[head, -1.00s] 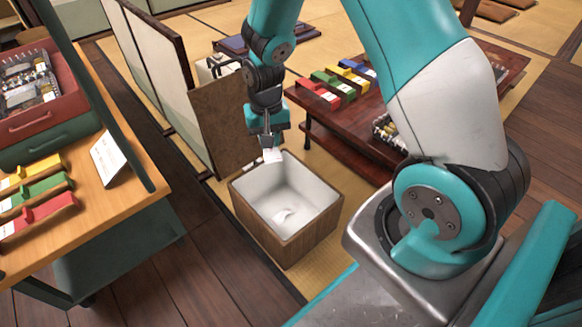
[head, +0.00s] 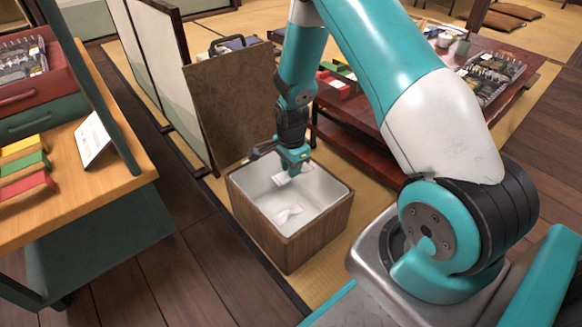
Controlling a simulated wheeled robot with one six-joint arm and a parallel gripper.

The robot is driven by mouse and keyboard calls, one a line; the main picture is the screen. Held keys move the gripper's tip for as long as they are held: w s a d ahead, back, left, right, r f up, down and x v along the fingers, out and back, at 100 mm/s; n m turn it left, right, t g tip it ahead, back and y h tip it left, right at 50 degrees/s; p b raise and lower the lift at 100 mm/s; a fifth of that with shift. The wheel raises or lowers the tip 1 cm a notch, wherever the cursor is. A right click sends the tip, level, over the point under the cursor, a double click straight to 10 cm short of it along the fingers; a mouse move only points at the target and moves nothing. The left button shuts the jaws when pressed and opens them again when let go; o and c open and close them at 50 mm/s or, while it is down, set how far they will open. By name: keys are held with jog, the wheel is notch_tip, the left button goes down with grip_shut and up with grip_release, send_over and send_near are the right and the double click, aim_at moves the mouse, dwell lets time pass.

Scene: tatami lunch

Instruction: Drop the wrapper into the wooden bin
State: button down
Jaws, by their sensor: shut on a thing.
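The wooden bin (head: 318,236) stands open on the tatami, with brown wood sides and a white inside. My gripper (head: 287,175) points down over the bin's opening, near its back rim. It is shut on a small white wrapper (head: 281,180), which hangs below the fingers. I cannot tell exactly how far the wrapper is below or above the rim level. Another crumpled white piece (head: 288,215) lies on the bin's floor. The fingertips are small and partly hidden by the wrapper.
A brown panel (head: 230,100) stands upright right behind the bin. A low dark red table (head: 365,140) with boxes is behind to the right. A wooden counter (head: 110,185) with coloured holders and a card is at left. Wood floor lies in front of the bin.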

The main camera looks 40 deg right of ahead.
notch_tip(320, 180, down, 3)
jog(key=shift+r+b, duration=0.1)
jog(key=shift+b, duration=0.85)
jog(key=shift+r, duration=0.1)
jog(key=c, duration=0.9)
grip_release()
jog(key=shift+c, duration=0.2)
notch_tip(320, 180, up, 17)
jog(key=p, duration=1)
jog(key=shift+r, duration=0.2)
